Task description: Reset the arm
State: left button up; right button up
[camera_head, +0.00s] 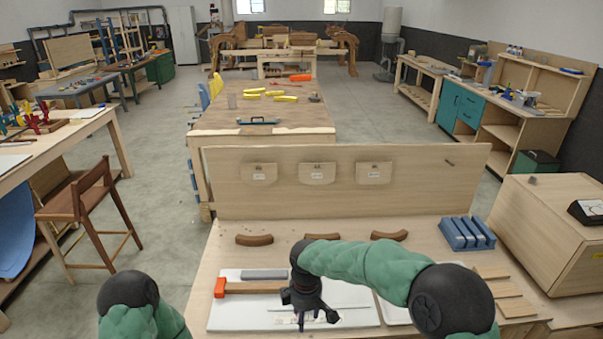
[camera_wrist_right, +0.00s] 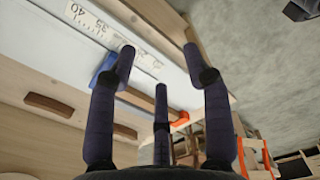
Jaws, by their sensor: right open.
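My right arm reaches in from the right across the workbench (camera_head: 225,240). Its dark gripper (camera_head: 305,308) hangs pointing down over the white board (camera_head: 365,310). In the right wrist view the gripper (camera_wrist_right: 160,65) shows three spread fingers with nothing between them. A ruler (camera_wrist_right: 95,25) with printed numbers shows beyond the fingers in the wrist view. Of my left arm only a green and black link shows at the bottom left; its gripper is out of view.
Several curved brown wooden pieces (camera_head: 254,240) lie along the back of the bench, before an upright wooden panel (camera_head: 440,175). A blue slotted block (camera_head: 466,234) and a large wooden box (camera_head: 550,235) stand at the right. A wooden chair (camera_head: 85,205) stands at the left.

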jog(key=s+d+f+m+g+y+b, duration=0.1)
jog(key=s+d+f+m+b, duration=0.15)
jog(key=f, duration=0.75)
jog(key=s+d+f+m+y+b, duration=0.1)
jog(key=s+f+m+b, duration=0.2)
jog(key=f, duration=0.7)
pick_arm(q)
notch_tip(320, 180, down, 11)
jog(key=b, duration=0.5)
jog(key=shift+w, duration=0.4)
pick_arm(e)
jog(key=s+d+f+m+y, duration=0.1)
jog(key=s+d+f+m, duration=0.1)
jog(key=s+f+m, duration=0.4)
jog(key=s+d+f+m+t, duration=0.1)
jog(key=s+d+f+m, duration=0.2)
jog(key=s+f+m, duration=0.3)
jog(key=s+f, duration=0.3)
jog(key=f, duration=0.1)
jog(key=shift+s+d+y, duration=0.3)
jog(key=shift+s+y, duration=0.1)
